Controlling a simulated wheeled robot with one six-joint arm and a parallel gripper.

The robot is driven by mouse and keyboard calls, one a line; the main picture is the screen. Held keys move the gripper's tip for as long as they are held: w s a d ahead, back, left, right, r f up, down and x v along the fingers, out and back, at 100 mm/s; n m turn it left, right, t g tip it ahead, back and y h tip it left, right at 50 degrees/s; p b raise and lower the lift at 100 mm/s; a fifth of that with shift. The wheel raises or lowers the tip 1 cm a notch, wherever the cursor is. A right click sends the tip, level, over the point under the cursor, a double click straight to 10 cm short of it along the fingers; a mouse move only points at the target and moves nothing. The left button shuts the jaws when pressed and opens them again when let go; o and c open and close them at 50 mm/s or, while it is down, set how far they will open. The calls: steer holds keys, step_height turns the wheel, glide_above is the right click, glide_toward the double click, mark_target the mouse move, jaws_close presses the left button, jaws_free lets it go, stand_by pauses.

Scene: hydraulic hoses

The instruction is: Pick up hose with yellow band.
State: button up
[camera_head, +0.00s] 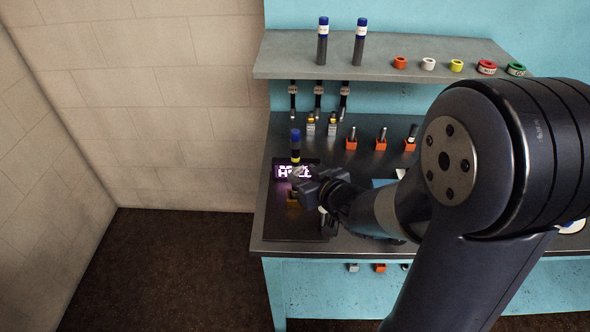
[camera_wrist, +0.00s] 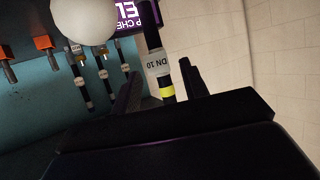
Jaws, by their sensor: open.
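The hose with the yellow band (camera_head: 295,145) stands upright at the left of the bench, in front of a small lit screen. It has a blue top, and its lower end is hidden. In the wrist view the dark hose (camera_wrist: 158,65) shows a white "DN 10" label and a yellow band. My gripper (camera_head: 302,180) is at the hose's lower part in the head view. In the wrist view my gripper (camera_wrist: 160,82) is open, with one finger on each side of the hose near the band. I cannot tell whether either finger touches it.
The lit screen (camera_head: 297,172) is close behind my gripper. Several orange holders (camera_head: 380,144) stand to the right. Labelled hoses hang under the shelf (camera_head: 390,63), which carries two blue-topped hoses and several coloured rings. A white round thing (camera_wrist: 85,20) shows in the wrist view.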

mark_target(298, 170)
steer(key=shift+p+x, duration=0.6)
steer(key=shift+x, duration=2.65)
steer(key=shift+c, duration=0.5)
jaws_close()
